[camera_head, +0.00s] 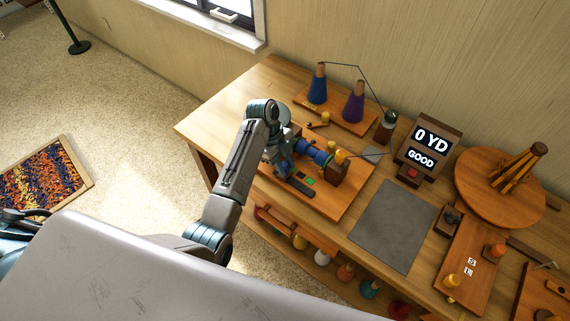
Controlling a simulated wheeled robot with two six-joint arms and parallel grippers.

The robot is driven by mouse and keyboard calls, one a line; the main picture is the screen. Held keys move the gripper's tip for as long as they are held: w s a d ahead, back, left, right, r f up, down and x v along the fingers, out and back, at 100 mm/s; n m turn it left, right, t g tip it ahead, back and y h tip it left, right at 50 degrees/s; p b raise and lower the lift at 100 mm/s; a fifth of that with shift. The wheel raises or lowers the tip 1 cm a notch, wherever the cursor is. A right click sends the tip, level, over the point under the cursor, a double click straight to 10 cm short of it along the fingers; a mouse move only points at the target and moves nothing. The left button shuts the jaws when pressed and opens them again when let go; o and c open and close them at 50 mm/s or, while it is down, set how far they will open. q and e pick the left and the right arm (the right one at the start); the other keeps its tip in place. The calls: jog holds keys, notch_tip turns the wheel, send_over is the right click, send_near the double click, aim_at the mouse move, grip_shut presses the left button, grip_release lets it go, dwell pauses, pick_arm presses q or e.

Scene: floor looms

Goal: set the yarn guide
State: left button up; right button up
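A wooden winder board (335,207) lies on the bench, with a blue spool (314,152) lying across it. To the right of the spool stands a brown block (334,174) with a yellow knob (341,157) on top. I cannot tell for sure which part is the yarn guide. A green-lit button (310,181) sits at the front of the board. My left gripper (284,162) is low over the left side of the board, close by the spool. My own wrist and the viewing angle hide its fingertips and any contact. My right gripper is not in view.
A display (427,147) reads "0 YD GOOD". Blue (317,88) and purple (353,103) yarn cones stand behind on a rack. A grey mat (393,225) is bare. A round wooden turntable (482,187) stands right. Several coloured cones fill the shelf below.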

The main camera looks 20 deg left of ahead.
aim_at(294, 183)
pick_arm(q)
grip_shut()
jog(key=shift+s+d+r+p, duration=0.1)
jog(key=shift+s+d+p, duration=0.05)
jog(key=shift+d+p, duration=0.25)
jog(key=shift+s+d+p, duration=0.25)
jog(key=shift+d, duration=0.35)
jog(key=shift+s+d+p, duration=0.2)
jog(key=shift+d+p, duration=0.05)
jog(key=shift+d, duration=0.55)
jog(key=o, duration=0.7)
grip_release()
jog(key=shift+a, duration=0.15)
